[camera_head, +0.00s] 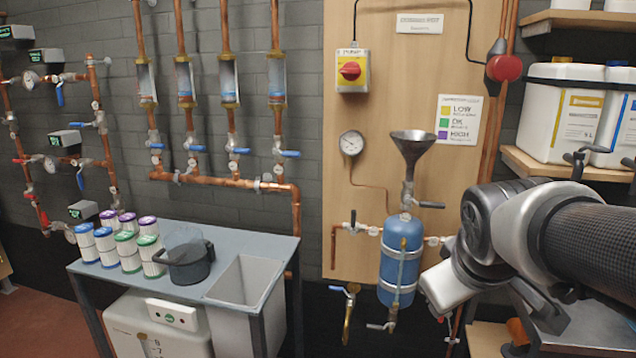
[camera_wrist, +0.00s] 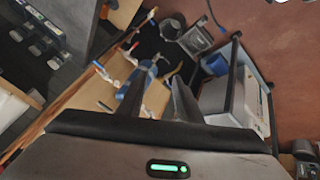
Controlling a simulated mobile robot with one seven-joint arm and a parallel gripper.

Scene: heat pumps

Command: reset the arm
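My arm (camera_head: 515,235) reaches in from the right edge in the head view, bent, with its pale lower part beside the blue tank (camera_head: 400,262). In the wrist view my gripper (camera_wrist: 157,82) shows two dark fingers pointing away from the camera. They stand apart, with nothing held between them. The blue tank (camera_wrist: 149,67) and the wooden panel (camera_wrist: 95,88) lie beyond the fingers, seen tilted. A green light glows on the gripper body.
The wooden panel holds a red switch (camera_head: 350,70), a gauge (camera_head: 351,143) and a funnel (camera_head: 412,146). Shelves with white canisters (camera_head: 562,112) stand at the right, close to my arm. A grey table (camera_head: 268,250) with filters and a dark pot (camera_head: 186,264) stands at the left.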

